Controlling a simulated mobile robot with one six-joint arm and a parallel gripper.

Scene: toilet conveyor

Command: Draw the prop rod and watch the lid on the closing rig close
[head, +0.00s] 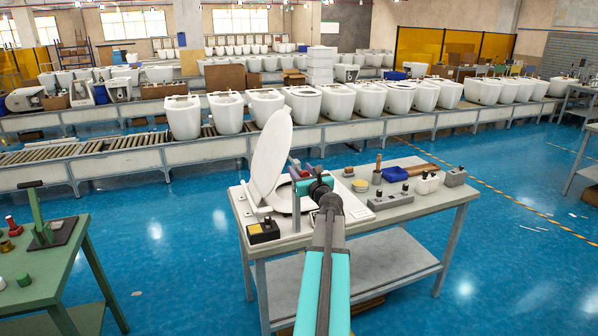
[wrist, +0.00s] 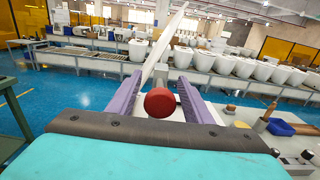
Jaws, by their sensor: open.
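The closing rig (head: 240,207) is a white base on the workbench, with a white seat ring on it. Its white lid (head: 270,155) stands raised, leaning slightly back; in the wrist view the lid (wrist: 164,48) shows nearly edge-on. A round red knob (wrist: 160,102), apparently the end of the prop rod, is between the purple fingers of my gripper (wrist: 159,84). There are gaps on both sides of the knob. The rod behind it is hidden. In the head view my gripper (head: 306,168) is over the rig, right of the lid, and open.
A small black and yellow box (head: 262,231) sits at the bench's front left corner. A blue tray (head: 395,174), a wooden-handled tool (head: 378,168) and grey fixtures lie to the right. A green table (head: 40,270) stands at left, and a conveyor with toilets runs behind.

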